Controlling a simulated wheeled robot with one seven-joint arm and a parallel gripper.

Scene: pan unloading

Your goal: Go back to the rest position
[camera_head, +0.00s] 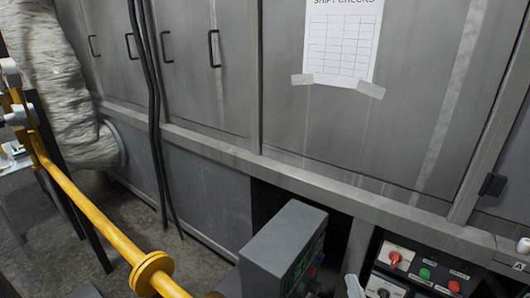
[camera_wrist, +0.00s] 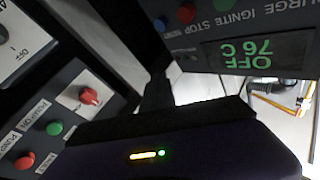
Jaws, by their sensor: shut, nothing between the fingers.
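My gripper (camera_wrist: 157,75) shows in the wrist view as a dark body with a small yellow and green light bar, and a narrow dark finger part reaching up from it. It is shut and holds nothing. It is close to a control box (camera_wrist: 240,45), whose display reads "OFF 76 C" upside down. In the head view, only a small pale piece at the bottom edge may be part of my arm; the gripper itself cannot be made out there.
The grey control box (camera_head: 285,250) stands at bottom centre in the head view. A button panel (camera_head: 420,275) with red and green knobs is at its right. Grey cabinets (camera_head: 200,60) fill the back. A yellow rail (camera_head: 90,210) and silver duct (camera_head: 60,90) are at left.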

